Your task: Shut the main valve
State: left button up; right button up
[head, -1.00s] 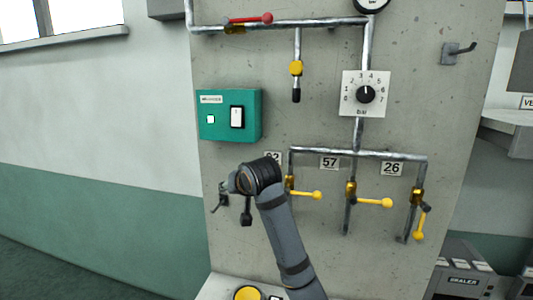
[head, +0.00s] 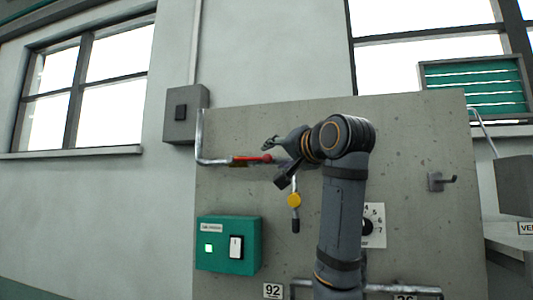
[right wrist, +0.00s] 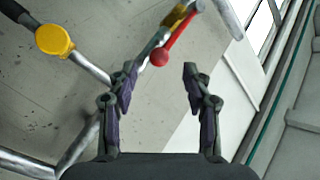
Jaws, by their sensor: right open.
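The main valve with its red lever (head: 252,159) sits on the upper pipe at the top left of the concrete panel. The lever lies roughly along the pipe, its ball end toward my right gripper (head: 277,163). In the right wrist view the red lever (right wrist: 177,38) shows beyond the open fingers, with its ball just ahead of the gap between the fingertips (right wrist: 160,76). The right gripper is open and empty; I see no clear contact with the lever. My left gripper is not in view.
A green switch box (head: 228,245) is lower left. A hook (head: 441,181) is at right. A grey wall box (head: 186,113) stands upper left.

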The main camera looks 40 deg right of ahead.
aim_at(270, 158)
jog(key=w+p, duration=0.1)
jog(key=w, duration=0.2)
jog(key=w+d+p, duration=0.1)
jog(key=w, duration=0.1)
jog(key=shift+w+r+p, duration=0.1)
jog(key=shift+w+p, duration=0.3)
jog(key=shift+w, duration=0.3)
jog(key=shift+s, duration=0.1)
jog(key=shift+c, duration=1.2)
grip_shut()
